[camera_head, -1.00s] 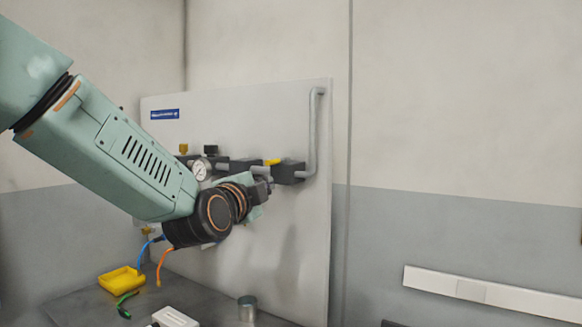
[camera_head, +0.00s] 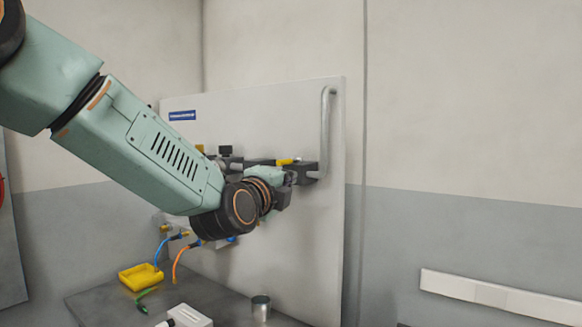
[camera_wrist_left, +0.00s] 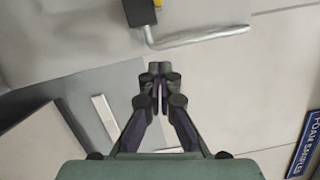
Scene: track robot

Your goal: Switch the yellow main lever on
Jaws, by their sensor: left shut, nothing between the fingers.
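The yellow lever (camera_head: 286,162) shows in the head view as a small yellow piece on top of a dark valve block (camera_head: 306,170), on the right part of the pale upright panel (camera_head: 270,105). The wrist view shows a yellow bit (camera_wrist_left: 157,3) and a dark block (camera_wrist_left: 138,12) at the top edge. My left gripper (camera_wrist_left: 160,68) is shut and empty. In the wrist view its tips lie below the block and the grey pipe, apart in the picture. In the head view it is close to the block and partly hidden by my wrist. My right gripper is not in view.
A grey pipe (camera_head: 326,130) rises from the block along the panel's right edge. Blue (camera_head: 158,252) and orange (camera_head: 176,265) hoses hang below. A yellow tray (camera_head: 141,278) and a metal cup (camera_head: 261,308) stand on the dark bench. Right of the panel is bare wall.

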